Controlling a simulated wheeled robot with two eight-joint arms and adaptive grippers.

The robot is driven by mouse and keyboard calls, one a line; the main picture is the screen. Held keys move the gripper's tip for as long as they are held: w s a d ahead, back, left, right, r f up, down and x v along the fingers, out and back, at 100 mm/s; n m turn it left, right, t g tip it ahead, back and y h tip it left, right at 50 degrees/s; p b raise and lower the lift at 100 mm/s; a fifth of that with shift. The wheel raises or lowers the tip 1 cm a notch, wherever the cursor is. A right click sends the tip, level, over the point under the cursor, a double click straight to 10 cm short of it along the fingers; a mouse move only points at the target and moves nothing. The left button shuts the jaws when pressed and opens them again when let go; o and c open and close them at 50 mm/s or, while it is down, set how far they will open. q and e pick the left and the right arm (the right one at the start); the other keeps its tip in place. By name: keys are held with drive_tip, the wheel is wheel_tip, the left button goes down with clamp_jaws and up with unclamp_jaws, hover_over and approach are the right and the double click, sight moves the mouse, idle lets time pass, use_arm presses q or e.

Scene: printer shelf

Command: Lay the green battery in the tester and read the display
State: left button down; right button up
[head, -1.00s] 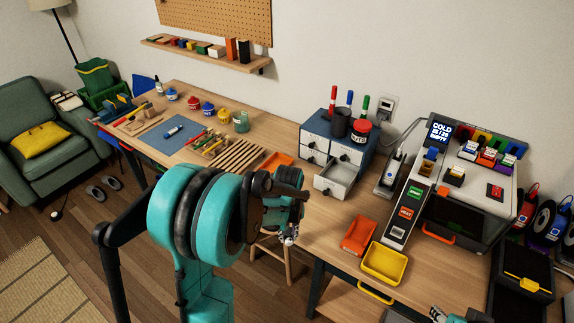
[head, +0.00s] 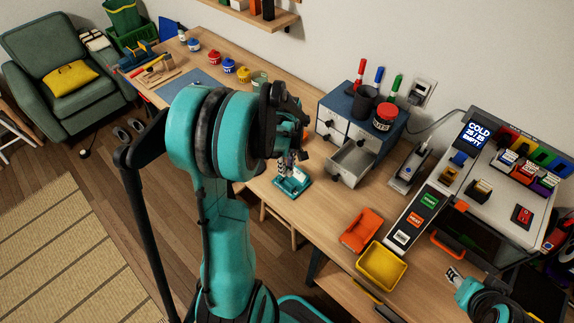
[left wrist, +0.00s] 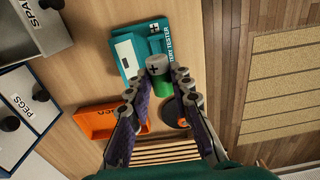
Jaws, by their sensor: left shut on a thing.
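The green battery (left wrist: 163,88) has a grey end with a plus mark. My left gripper (left wrist: 158,92) is shut on it, one finger on each side. The teal tester (left wrist: 128,50) lies on the table just beyond the battery in the left wrist view; I cannot tell whether they touch. In the head view the tester (head: 294,187) is just below my left gripper (head: 284,164), which hides the battery there. I cannot read the tester's display. My right gripper (head: 454,274) is at the lower right, and its opening is unclear.
An orange tray (left wrist: 97,122) and a dark round item (left wrist: 171,113) are near the left gripper. A blue drawer cabinet (head: 336,107) with an open drawer (head: 348,166) stands behind it. Orange (head: 360,232) and yellow (head: 382,268) bins stand at the table's front. A large device (head: 500,195) is at right.

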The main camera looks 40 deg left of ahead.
use_arm(q)
drive_tip(key=b, duration=0.4)
hover_over(287, 186)
drive_tip(key=shift+f, duration=2.55)
drive_tip(key=shift+f+b, duration=0.1)
drive_tip(key=shift+b, duration=0.25)
drive_tip(key=shift+f+b, duration=0.45)
drive_tip(key=shift+f, duration=0.2)
drive_tip(key=shift+f+b, duration=0.55)
drive_tip(key=shift+b, duration=0.15)
drive_tip(key=c, duration=1.3)
unclamp_jaws()
